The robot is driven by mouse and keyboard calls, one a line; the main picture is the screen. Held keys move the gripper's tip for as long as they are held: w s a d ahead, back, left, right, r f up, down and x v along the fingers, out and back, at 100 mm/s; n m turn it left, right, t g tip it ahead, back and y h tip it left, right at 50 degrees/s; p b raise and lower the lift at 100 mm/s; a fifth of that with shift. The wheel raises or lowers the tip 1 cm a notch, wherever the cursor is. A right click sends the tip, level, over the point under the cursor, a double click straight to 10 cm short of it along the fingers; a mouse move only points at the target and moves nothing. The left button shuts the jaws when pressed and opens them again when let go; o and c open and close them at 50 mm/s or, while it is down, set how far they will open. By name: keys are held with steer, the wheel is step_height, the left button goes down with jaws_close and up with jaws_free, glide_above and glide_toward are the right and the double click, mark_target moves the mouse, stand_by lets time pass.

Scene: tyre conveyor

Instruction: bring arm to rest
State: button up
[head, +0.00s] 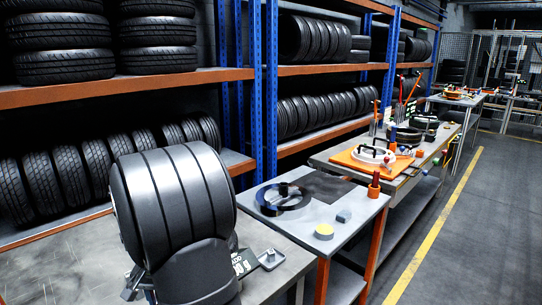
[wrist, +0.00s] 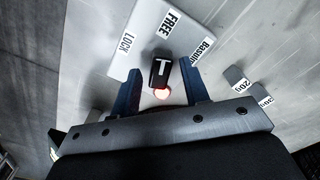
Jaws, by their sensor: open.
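My gripper (wrist: 160,75) shows in the wrist view with its two blue fingers spread apart. Nothing is held between them. Between and beyond the fingers is a small black part with a white T mark (wrist: 160,68); a reddish-white glow sits at its near end. It lies by a light panel (wrist: 165,30) lettered FREE, LOCK and a partly hidden word. I cannot tell how far the fingers are from that surface. In the head view I cannot make out the gripper. A large grooved tyre (head: 172,195) stands upright at the front left there.
Tyre-filled racks (head: 130,88) line the left and back. A grey table (head: 325,215) holds a dark ring (head: 283,197), a yellow-topped disc (head: 324,231) and an orange part (head: 374,185). A cluttered workbench (head: 345,160) stands beyond. The floor aisle (head: 480,230) at right is clear.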

steer(key=n, duration=0.4)
steer(key=shift+n, duration=2.3)
steer(key=o, duration=0.4)
steer(key=r+n, duration=0.1)
steer(key=r, duration=0.1)
steer(key=r+n, duration=0.1)
steer(key=r, duration=0.2)
steer(key=r+n, duration=0.1)
steer(key=r, duration=0.2)
steer(key=shift+w+a, duration=0.3)
steer(key=shift+w, duration=0.1)
step_height(320, 180, up, 9)
steer(key=n, duration=0.4)
steer(key=f, duration=1.7)
steer(key=shift+s+d, duration=0.3)
steer(key=shift+s, duration=0.1)
